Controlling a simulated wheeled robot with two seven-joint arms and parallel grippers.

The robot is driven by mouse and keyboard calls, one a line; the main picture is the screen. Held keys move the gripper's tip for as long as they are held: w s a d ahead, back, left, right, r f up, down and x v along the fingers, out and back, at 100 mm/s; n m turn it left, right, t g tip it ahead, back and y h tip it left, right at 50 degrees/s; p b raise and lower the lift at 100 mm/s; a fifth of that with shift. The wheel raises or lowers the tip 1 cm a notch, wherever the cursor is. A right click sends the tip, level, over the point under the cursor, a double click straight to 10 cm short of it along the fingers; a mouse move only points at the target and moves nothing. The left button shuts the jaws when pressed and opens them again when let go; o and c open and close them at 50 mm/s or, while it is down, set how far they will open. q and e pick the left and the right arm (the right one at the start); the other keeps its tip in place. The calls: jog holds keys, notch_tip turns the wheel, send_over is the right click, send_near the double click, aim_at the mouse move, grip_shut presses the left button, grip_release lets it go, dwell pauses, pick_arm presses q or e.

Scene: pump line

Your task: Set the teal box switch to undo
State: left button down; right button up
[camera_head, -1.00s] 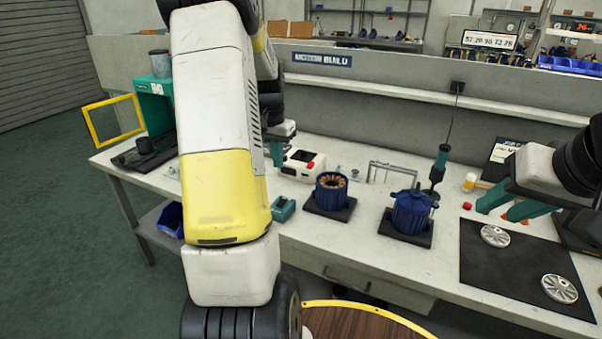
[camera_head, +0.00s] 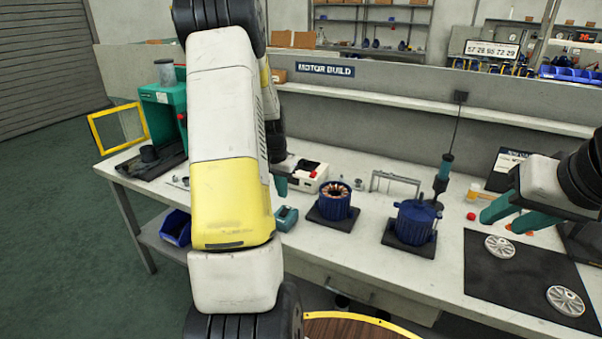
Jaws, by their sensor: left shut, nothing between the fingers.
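I cannot tell which one carries the switch. My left gripper (camera_head: 281,184) is mostly hidden behind my forearm; a teal finger shows above and behind the small box, beside the white unit. My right gripper (camera_head: 514,216) is open above the bench's right side, fingers apart.
A white unit with a red button (camera_head: 306,174), a blue stator (camera_head: 334,200) and a blue motor housing (camera_head: 414,222) stand on the bench. A black mat (camera_head: 520,270) holds two metal discs. My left arm blocks the bench's left middle.

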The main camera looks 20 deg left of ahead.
aim_at(286, 210)
pick_arm(q)
jog(key=f, duration=0.3)
jog(key=w+f, duration=0.1)
jog(key=f, duration=0.2)
jog(key=shift+w+f, duration=0.15)
jog(key=shift+f, duration=0.05)
